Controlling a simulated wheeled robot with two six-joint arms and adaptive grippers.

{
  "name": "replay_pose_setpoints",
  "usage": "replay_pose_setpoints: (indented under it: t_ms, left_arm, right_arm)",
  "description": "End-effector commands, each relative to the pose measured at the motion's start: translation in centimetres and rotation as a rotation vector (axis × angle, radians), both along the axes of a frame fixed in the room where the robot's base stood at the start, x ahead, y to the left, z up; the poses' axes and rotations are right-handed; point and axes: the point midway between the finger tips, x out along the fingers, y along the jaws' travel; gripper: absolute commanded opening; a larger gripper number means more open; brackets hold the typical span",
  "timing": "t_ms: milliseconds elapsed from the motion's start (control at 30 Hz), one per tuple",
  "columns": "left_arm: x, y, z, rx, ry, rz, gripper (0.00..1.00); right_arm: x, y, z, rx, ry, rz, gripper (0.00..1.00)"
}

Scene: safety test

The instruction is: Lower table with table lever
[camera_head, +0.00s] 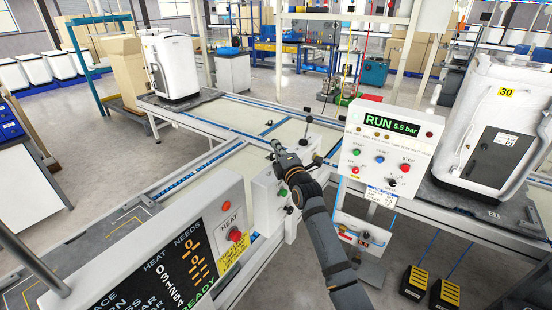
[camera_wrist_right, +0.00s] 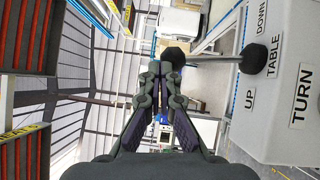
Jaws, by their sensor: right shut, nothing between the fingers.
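My right gripper (camera_head: 275,146) is shut and empty, above the white control box (camera_head: 268,203) in the middle of the head view. In the right wrist view, its closed fingertips (camera_wrist_right: 163,70) are close to the black knob (camera_wrist_right: 173,58) of the table lever. The lever's metal rod (camera_wrist_right: 212,59) runs from this knob to a black hub on the white panel (camera_wrist_right: 280,110), beside the labels UP, TABLE and DOWN. I cannot tell whether the fingertips touch the knob. My left gripper is out of view.
A white panel with a READY display (camera_head: 170,255) stands at the lower left. A panel reading RUN 5.5 bar (camera_head: 385,150) stands to the right. White moulded units stand on the frame at the back left (camera_head: 172,65) and far right (camera_head: 497,125).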

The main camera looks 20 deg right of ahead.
Motion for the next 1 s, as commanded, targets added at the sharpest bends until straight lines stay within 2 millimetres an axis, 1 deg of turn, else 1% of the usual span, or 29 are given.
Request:
replay_pose_setpoints:
  t_ms: [33,133,200,333,500,600,1000]
  left_arm:
    - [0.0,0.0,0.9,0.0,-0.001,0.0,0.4]
    - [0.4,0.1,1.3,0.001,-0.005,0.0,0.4]
    - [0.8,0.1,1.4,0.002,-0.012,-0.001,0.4]
    - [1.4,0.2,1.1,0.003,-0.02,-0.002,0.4]
    - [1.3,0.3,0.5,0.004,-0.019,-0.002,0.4]
    - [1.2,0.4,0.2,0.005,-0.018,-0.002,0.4]
    - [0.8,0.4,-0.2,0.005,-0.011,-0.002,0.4]
  right_arm:
    - [0.3,-0.5,0.8,0.029,0.026,-0.001,0.0]
    - [1.0,-1.3,0.9,0.102,0.082,-0.001,0.0]
    - [1.4,-1.8,0.8,0.108,0.087,0.0,0.0]
    - [2.1,-2.8,0.9,0.126,0.1,0.001,0.0]
    - [2.9,-3.7,0.8,0.21,0.167,0.001,0.0]
    - [3.2,-4.1,0.7,0.208,0.163,0.001,0.0]
    - [3.7,-4.8,0.8,0.206,0.161,0.002,0.0]
